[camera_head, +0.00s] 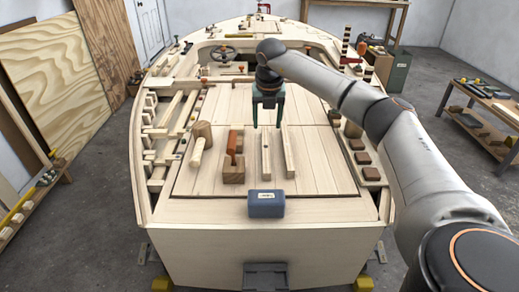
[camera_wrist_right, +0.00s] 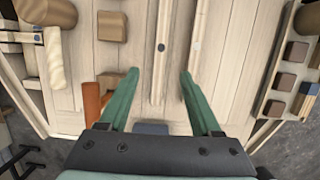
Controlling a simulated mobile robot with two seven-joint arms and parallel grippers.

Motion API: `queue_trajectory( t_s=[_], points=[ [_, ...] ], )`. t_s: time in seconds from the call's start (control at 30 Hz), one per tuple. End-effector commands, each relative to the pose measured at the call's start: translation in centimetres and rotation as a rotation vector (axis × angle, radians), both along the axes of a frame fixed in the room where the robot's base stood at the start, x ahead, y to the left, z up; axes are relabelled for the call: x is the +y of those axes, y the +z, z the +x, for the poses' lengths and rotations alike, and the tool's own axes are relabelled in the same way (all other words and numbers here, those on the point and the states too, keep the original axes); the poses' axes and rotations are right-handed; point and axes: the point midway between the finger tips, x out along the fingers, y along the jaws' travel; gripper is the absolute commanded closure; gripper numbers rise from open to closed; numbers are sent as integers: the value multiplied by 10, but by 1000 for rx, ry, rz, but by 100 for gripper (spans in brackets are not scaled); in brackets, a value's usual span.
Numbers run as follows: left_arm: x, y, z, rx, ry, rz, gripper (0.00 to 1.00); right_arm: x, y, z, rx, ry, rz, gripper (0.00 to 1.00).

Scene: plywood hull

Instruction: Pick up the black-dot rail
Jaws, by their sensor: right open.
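The black-dot rail is a long, slim, pale wooden strip on the deck. In the head view it is the left rail (camera_head: 265,158) of two; in the right wrist view its black dot shows on the rail (camera_wrist_right: 161,47). My right gripper (camera_head: 267,126) is open and empty, pointing down over the far end of the rails. My left gripper is not in view.
A second rail (camera_head: 288,153) with a pale dot lies close on the right. A wooden block with an orange-handled tool (camera_head: 232,145) and a mallet (camera_head: 201,135) lie left. A blue-grey box (camera_head: 266,204) stands in front; small dark blocks (camera_head: 362,158) lie right.

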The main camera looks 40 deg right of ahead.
Motion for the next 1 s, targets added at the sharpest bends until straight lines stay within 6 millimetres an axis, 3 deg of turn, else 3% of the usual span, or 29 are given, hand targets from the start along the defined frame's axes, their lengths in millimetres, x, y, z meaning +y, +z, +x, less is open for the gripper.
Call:
queue_trajectory(
  t_s=[0.17, 0.4, 0.67, 1.0],
  points=[
    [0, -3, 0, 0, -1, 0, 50, -8, -16, 2, 4, -18, -20, 35],
    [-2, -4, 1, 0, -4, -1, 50, -14, -57, 11, 3, -17, -18, 35],
    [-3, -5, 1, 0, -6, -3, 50, -17, -78, 16, 2, -14, -18, 35],
    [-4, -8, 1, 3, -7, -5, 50, -24, -119, 26, 1, -15, -17, 35]
  ],
)
